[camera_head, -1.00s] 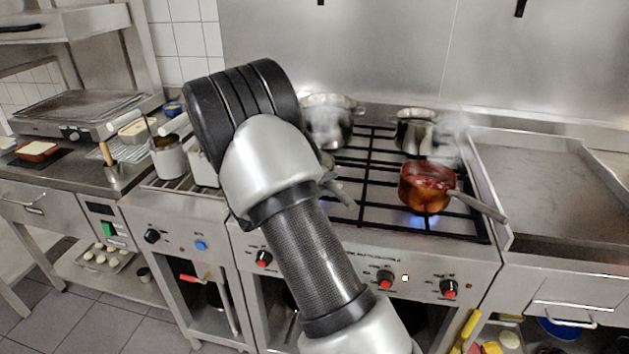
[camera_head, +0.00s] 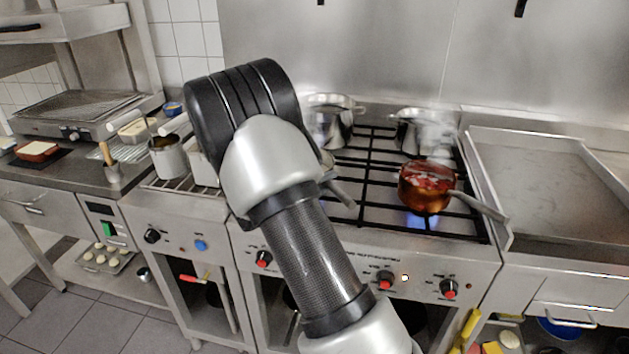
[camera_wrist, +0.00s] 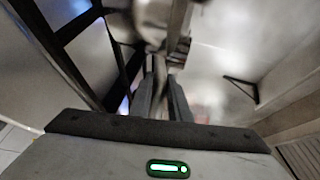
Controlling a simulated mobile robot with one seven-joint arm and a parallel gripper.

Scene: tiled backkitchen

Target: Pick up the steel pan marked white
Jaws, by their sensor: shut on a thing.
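In the wrist view my gripper (camera_wrist: 161,88) is shut on a grey metal handle (camera_wrist: 158,72), which runs forward between the two fingers. The handle leads to a blurred steel pan (camera_wrist: 152,27) at the top, seen only in part. I cannot make out a white mark on it. In the head view my arm covers the gripper and most of this pan. A grey handle-like piece sticks out right of my arm over the hob, but I cannot tell whether it is pan or gripper.
A copper pan (camera_head: 424,197) with red contents stands over a blue flame on the hob, its handle pointing right. Two steaming steel pots, one left (camera_head: 328,126) and one right (camera_head: 412,134), stand at the back. A flat griddle (camera_head: 545,185) lies right; a grey container (camera_head: 167,162) stands left.

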